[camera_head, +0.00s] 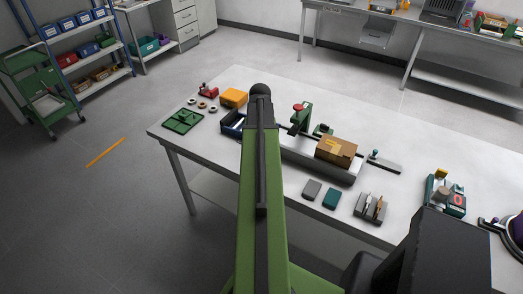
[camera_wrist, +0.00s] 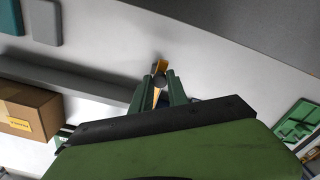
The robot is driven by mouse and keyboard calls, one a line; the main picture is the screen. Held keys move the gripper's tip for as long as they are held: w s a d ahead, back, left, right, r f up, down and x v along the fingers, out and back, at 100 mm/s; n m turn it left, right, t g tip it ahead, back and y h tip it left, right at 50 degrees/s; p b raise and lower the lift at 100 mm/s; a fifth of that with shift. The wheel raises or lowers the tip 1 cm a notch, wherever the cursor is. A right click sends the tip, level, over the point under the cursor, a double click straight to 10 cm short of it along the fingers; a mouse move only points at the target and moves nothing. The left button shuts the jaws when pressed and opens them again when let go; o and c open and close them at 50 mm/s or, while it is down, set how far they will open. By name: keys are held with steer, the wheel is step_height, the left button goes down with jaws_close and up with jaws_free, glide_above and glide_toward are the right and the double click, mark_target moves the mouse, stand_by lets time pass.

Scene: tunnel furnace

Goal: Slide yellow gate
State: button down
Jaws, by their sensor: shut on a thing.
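In the wrist view, a small yellow-orange piece, which looks like the yellow gate (camera_wrist: 163,66), shows at and just beyond the tips of my gripper (camera_wrist: 159,84). The two green fingers are closed in around a narrow yellow strip and a grey round part, and they hold it. In the head view, my own green arm covers the gripper and the gate, so neither shows there. A long grey conveyor-like unit (camera_head: 310,165) runs to the right of my arm, with a cardboard box (camera_head: 337,151) on it. The box also shows at left in the wrist view (camera_wrist: 25,112).
The white table (camera_head: 225,180) also holds an orange box (camera_head: 234,97), a green tray (camera_head: 184,120), a green stand with a red top (camera_head: 299,118), a grey block (camera_head: 312,190), a teal block (camera_head: 332,198) and a tool holder (camera_head: 371,208). The table's front strip is partly clear.

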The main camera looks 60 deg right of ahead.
steer(key=shift+d, duration=2.35)
steer(key=shift+c, duration=2)
jaws_free()
